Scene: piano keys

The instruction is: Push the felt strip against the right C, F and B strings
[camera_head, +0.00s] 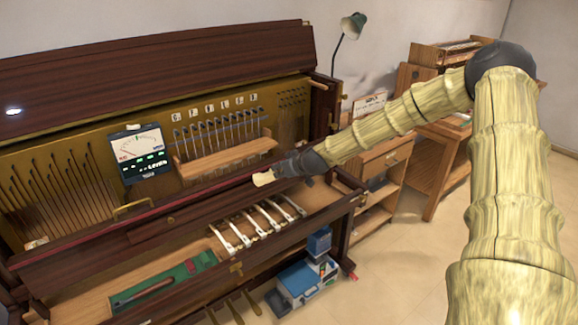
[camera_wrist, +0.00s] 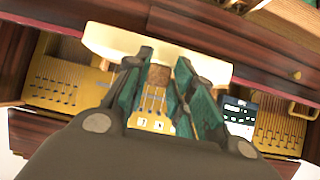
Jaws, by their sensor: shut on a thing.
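A cream strip, which looks like the felt strip (camera_wrist: 112,42), lies across my gripper's tips in the wrist view. In the head view its pale end (camera_head: 263,179) shows at the tip of my gripper (camera_head: 281,172). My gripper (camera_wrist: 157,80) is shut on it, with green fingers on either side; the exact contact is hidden. The lettered strings (camera_head: 217,131) stand behind a wooden ledge, up and left of my gripper and apart from it. Some show between the fingers in the wrist view (camera_wrist: 152,101), near letter tiles. I cannot read which are C, F and B.
A tuning meter (camera_head: 140,152) stands left of the lettered strings. The wooden ledge (camera_head: 225,161) juts out before them. White keys (camera_head: 260,220) lie below my gripper. A green tray (camera_head: 165,286) with a tool is at the lower left. A lamp (camera_head: 352,26) stands behind.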

